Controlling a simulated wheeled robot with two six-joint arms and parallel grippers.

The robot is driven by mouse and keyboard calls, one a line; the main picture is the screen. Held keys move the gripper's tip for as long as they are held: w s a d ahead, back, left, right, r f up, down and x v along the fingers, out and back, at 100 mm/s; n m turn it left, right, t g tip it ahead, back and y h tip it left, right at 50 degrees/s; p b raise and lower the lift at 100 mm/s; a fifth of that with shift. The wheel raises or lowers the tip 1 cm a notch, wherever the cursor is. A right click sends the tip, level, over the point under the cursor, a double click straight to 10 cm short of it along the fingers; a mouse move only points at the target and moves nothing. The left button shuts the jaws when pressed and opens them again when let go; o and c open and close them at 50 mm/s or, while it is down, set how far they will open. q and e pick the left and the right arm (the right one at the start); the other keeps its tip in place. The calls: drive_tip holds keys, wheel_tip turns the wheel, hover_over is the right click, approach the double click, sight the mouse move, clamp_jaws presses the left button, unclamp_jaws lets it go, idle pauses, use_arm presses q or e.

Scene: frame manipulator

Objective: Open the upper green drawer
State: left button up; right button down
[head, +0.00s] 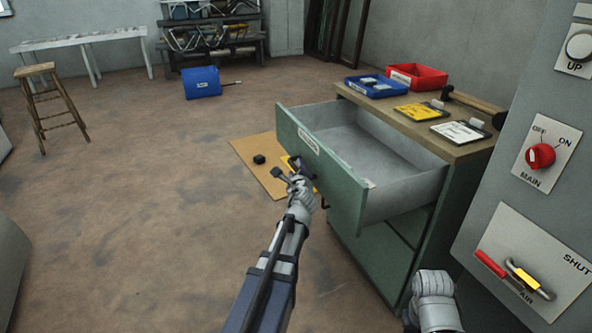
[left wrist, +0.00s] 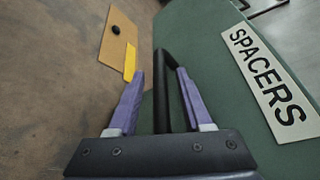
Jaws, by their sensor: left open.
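The upper green drawer (head: 345,187) of the cabinet is pulled well out, and its grey inside looks empty. Its front carries a white label, which reads SPACERS (left wrist: 270,85) in the left wrist view. My left gripper (head: 297,170) is at the drawer's front face, near the label. In the left wrist view its two purple fingers (left wrist: 158,90) are apart, with the black handle bar (left wrist: 163,85) between them. Both fingers seem clear of the bar. Part of my right arm shows at the lower right, but its gripper jaws are not visible.
The cabinet top (head: 455,150) holds a blue bin (head: 375,87), a red bin (head: 417,77), cards and a hammer (head: 473,105). A grey switch panel (head: 530,200) stands close on the right. Cardboard (head: 262,178) lies on the floor beyond my gripper.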

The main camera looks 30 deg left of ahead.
use_arm(q)
drive_tip(key=p+v, duration=0.1)
drive_tip(key=v, duration=0.6)
drive_tip(key=shift+s+d, duration=0.2)
drive_tip(key=shift+s, duration=0.1)
use_arm(e)
drive_tip(key=shift+r, duration=0.8)
